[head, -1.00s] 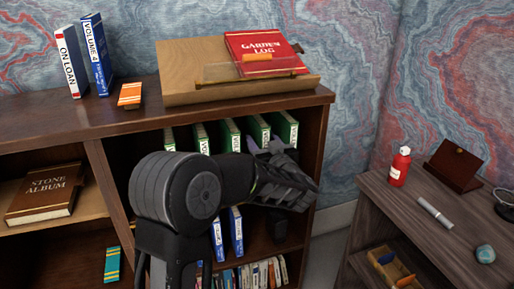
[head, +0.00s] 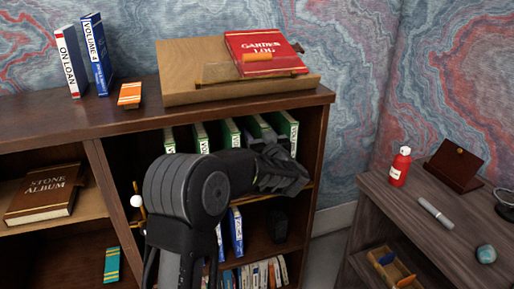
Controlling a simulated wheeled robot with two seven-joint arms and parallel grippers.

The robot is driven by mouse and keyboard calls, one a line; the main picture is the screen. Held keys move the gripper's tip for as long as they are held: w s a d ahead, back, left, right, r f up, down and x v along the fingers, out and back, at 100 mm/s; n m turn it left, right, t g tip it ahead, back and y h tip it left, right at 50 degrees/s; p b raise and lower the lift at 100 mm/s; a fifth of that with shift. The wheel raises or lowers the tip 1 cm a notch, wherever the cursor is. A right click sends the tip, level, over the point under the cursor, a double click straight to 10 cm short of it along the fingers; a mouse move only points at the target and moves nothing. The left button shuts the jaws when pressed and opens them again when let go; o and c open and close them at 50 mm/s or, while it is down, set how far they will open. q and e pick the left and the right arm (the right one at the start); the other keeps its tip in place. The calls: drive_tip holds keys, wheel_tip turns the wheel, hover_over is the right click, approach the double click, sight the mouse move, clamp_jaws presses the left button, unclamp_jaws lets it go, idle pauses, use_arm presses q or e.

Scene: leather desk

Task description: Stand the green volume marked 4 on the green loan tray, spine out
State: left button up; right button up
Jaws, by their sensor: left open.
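Several green volumes with white spine labels stand in a row on the upper shelf of the bookcase. I cannot make out a green loan tray. My right gripper is not in view.
A blue book marked Volume 4 (head: 97,54) and an On Loan book (head: 70,62) stand on the bookcase top. A wooden slope (head: 185,75) holds a red Garden Log (head: 262,50). Blue books (head: 236,231) stand below. A side desk (head: 400,205) at the right holds a red extinguisher (head: 399,167).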

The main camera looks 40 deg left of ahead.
use_arm(q)
clamp_jaws()
idle(0.5)
drive_tip(key=shift+r, duration=0.1)
idle(0.8)
